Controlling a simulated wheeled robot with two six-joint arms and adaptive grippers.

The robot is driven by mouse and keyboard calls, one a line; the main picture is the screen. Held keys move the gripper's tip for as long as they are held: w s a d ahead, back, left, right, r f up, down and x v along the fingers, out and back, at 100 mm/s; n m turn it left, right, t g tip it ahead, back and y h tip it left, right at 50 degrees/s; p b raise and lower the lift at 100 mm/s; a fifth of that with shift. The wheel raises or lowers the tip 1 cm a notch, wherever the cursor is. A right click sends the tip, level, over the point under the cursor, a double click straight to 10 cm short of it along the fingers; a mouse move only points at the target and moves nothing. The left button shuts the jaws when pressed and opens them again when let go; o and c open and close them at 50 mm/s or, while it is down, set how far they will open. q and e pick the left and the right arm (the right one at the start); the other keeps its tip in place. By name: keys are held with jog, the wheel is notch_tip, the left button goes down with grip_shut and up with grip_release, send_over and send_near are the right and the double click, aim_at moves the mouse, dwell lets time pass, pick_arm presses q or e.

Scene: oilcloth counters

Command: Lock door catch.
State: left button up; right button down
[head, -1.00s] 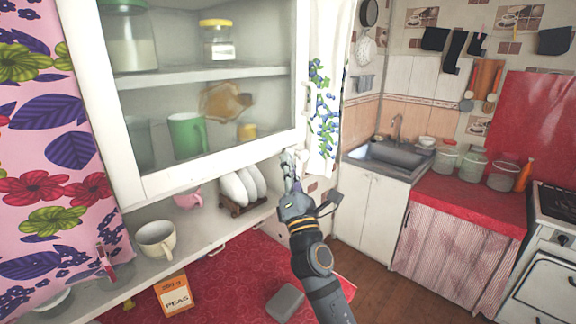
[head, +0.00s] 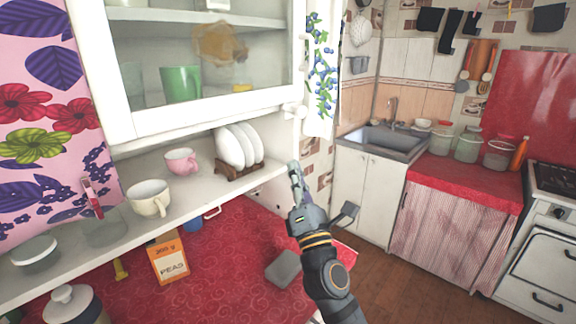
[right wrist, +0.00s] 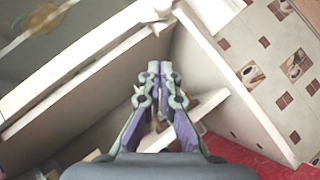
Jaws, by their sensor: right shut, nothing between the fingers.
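A white wall cabinet has a glazed door (head: 190,119) in a white frame. A small white catch (head: 293,111) sits at the door's lower right corner; it also shows at the top edge of the right wrist view (right wrist: 160,6). I cannot tell whether the catch is turned across the door or whether the door is fully flush. My right gripper (head: 294,169) is shut and empty, pointing up, below the catch and apart from it. Its closed fingertips (right wrist: 160,69) show in the wrist view. My left gripper is not in view.
The open shelf below the door holds a plate rack (head: 238,168), a pink cup (head: 181,161) and a cream cup (head: 149,198). The sink (head: 380,142) is to the right.

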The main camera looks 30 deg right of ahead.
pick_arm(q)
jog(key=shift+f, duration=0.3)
pick_arm(e)
jog(key=shift+s+a+f, duration=0.2)
jog(key=shift+s+a, duration=0.05)
jog(key=shift+s, duration=0.2)
pick_arm(q)
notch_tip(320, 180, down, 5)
jog(key=b, duration=0.4)
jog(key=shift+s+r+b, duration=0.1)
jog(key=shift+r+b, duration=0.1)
jog(key=shift+b, duration=0.1)
pick_arm(e)
jog(key=n+y, duration=0.1)
jog(key=n, duration=0.1)
jog(key=f+n+t+y, duration=0.1)
jog(key=n+y, duration=0.1)
jog(key=shift+w+d+f+n+t, duration=0.1)
jog(key=shift+w+d+n+t, duration=0.1)
jog(key=shift+n+t, duration=0.1)
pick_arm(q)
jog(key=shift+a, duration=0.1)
pick_arm(e)
jog(key=shift+a, duration=0.1)
